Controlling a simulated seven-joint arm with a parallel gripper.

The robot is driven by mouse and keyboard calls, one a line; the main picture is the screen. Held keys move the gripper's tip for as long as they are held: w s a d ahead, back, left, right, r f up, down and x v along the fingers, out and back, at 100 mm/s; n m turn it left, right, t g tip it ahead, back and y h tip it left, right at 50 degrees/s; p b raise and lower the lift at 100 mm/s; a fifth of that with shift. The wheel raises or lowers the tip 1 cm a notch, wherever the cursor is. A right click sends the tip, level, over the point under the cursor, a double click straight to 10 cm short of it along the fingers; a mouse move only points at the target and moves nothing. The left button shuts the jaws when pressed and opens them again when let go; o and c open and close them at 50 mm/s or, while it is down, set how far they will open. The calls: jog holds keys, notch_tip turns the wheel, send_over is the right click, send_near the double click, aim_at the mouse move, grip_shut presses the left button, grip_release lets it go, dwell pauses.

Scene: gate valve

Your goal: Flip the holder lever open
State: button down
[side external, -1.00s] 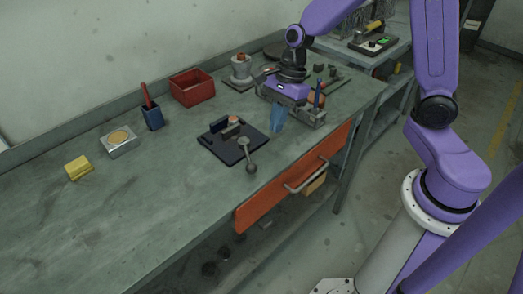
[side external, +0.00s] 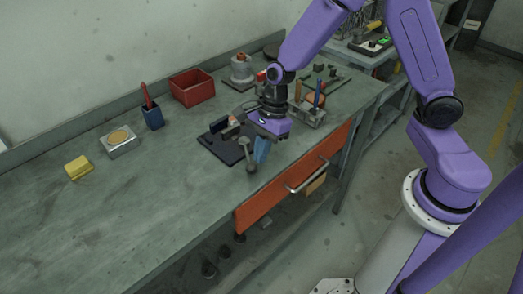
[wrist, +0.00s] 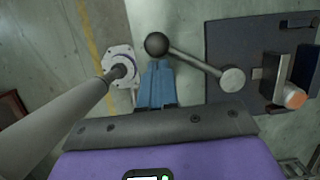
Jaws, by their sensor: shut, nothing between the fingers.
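The holder lever (side external: 247,155) is a grey rod with a dark ball knob at the front edge of a dark base plate (side external: 212,149). In the side view its knob hangs toward the bench's front edge. In the wrist view the lever (wrist: 193,61) runs from a round grey hub up left to the knob (wrist: 157,45). My gripper (side external: 259,160) is shut and empty, its blue fingers pointing down just right of the lever. In the wrist view the fingertips (wrist: 160,66) are right by the knob; I cannot tell if they touch. A block with an orange-ended part (wrist: 294,97) sits on the plate.
A grey caddy with upright tools (side external: 312,114) stands right of my gripper. A red bin (side external: 192,87), a blue cup (side external: 153,118) and a yellow block (side external: 78,167) lie left. An orange drawer (side external: 270,197) is below the bench edge. The bench's left front is clear.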

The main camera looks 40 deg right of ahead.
jog(key=shift+a+m, duration=0.1)
jog(key=shift+m, duration=0.2)
jog(key=shift+w+a+m+t, duration=0.15)
jog(key=shift+a+m+t, duration=0.4)
jog(key=shift+m, duration=0.65)
jog(key=shift+w+a, duration=0.25)
jog(key=shift+a, duration=0.25)
jog(key=shift+w+a+m, duration=0.1)
jog(key=shift+a+m, duration=0.15)
jog(key=shift+m, duration=0.05)
jog(key=w+a+m, duration=0.1)
jog(key=m, duration=0.1)
jog(key=w+a+m+t, duration=0.1)
jog(key=shift+a+m+h, duration=0.15)
jog(key=shift+m+h, duration=0.15)
jog(key=shift+m, duration=0.1)
jog(key=shift+w+a, duration=0.45)
jog(key=shift+w, duration=0.35)
jog(key=shift+w+a, duration=0.4)
jog(key=shift+w, duration=0.4)
jog(key=shift+w+a, duration=0.1)
jog(key=shift+a, duration=0.05)
jog(key=shift+r, duration=0.1)
